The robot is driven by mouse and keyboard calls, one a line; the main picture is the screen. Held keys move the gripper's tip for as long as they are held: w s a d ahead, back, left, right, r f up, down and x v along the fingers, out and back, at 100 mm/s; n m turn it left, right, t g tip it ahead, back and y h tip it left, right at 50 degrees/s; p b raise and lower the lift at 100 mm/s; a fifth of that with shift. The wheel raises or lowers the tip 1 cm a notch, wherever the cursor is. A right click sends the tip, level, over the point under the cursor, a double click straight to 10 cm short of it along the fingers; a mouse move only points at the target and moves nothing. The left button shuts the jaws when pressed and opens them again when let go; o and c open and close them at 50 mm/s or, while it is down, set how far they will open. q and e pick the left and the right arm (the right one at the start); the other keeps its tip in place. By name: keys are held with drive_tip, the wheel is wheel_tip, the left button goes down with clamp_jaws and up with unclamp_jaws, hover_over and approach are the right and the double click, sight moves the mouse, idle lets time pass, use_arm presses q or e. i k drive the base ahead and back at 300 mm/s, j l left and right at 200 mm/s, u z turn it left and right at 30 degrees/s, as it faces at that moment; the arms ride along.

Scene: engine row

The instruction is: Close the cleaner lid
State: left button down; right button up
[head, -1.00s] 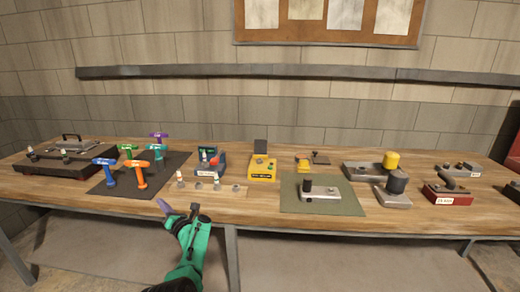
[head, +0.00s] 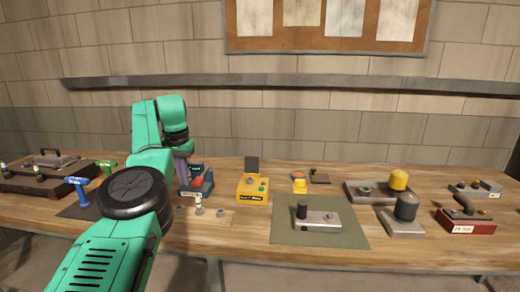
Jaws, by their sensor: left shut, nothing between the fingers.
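My left arm reaches over the bench from the lower left. Its gripper (head: 182,172) points down, shut and empty, beside the left edge of a small blue box (head: 201,186), left of the yellow box. I cannot tell whether it touches the blue box. My right gripper is not in view.
Blue (head: 76,186) and green (head: 107,169) T-handled tools stand at left, partly behind my arm. A wooden strip (head: 220,215) with a plug lies in front of the blue box. A green mat (head: 345,236) with a metal part lies right of the yellow box.

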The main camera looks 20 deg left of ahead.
sight(251, 164)
drive_tip(key=i, duration=1.55)
